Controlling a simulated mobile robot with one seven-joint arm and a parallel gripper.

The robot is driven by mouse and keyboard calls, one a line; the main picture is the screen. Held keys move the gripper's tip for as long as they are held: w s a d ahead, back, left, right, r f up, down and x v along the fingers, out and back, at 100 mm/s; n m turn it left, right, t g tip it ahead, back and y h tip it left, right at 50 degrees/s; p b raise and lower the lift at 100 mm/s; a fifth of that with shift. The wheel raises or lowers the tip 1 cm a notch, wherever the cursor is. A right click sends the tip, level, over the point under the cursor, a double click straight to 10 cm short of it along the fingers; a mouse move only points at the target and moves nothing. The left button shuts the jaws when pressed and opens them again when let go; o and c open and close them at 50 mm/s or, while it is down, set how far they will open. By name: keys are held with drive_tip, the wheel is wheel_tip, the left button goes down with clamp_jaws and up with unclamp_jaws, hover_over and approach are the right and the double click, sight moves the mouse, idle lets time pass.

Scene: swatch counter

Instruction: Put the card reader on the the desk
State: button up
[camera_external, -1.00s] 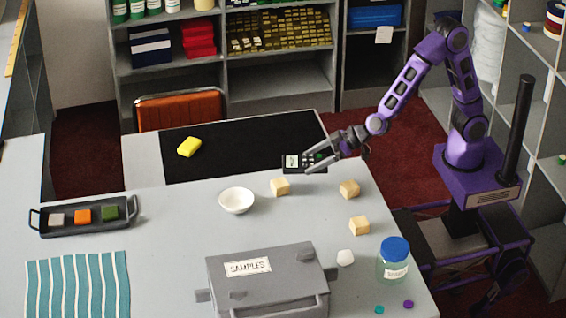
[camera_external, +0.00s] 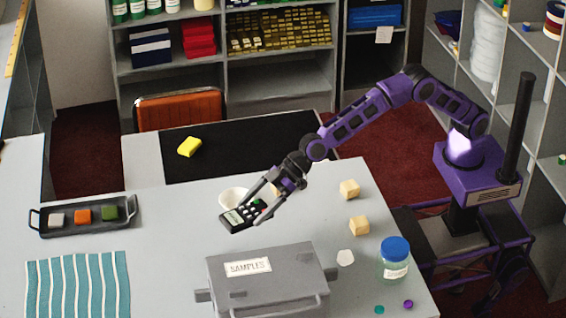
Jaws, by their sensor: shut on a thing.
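The card reader (camera_external: 238,218) is black with a pale screen and light keys. My gripper (camera_external: 254,208) is shut on it, with a finger on either side. The reader is over the grey desk (camera_external: 160,255), in front of the white bowl (camera_external: 232,194) and behind the grey samples box (camera_external: 268,281). It covers part of the bowl in this view. I cannot tell whether the reader touches the desk or is held just above it.
Wooden blocks (camera_external: 349,189) stand to the right of my gripper; one is mostly hidden behind it. A jar with a blue lid (camera_external: 394,262) is at the front right. A dark tray (camera_external: 88,216) and a striped cloth (camera_external: 78,284) lie left. The desk between cloth and box is clear.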

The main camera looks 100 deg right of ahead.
drive_tip(key=shift+w+a+n+y, duration=0.15)
drive_tip(key=shift+w+a, duration=0.1)
drive_tip(key=shift+a, duration=0.35)
drive_tip(key=shift+w+a+n+y, duration=0.15)
drive_tip(key=shift+w+a, duration=0.1)
drive_tip(key=shift+a, duration=0.3)
hover_over(253, 254)
wheel_tip(253, 254, down, 5)
drive_tip(key=shift+f, duration=0.2)
drive_tip(key=shift+f+b, duration=0.65)
drive_tip(key=shift+f, duration=1.9)
drive_tip(key=o, duration=1.5)
drive_tip(key=shift+o, duration=0.2)
drive_tip(key=shift+r, duration=0.1)
drive_tip(key=shift+r+p, duration=0.25)
drive_tip(key=shift+p, duration=0.15)
drive_tip(key=b+v, duration=0.1)
drive_tip(key=v, duration=1.1)
drive_tip(key=shift+b, duration=0.4)
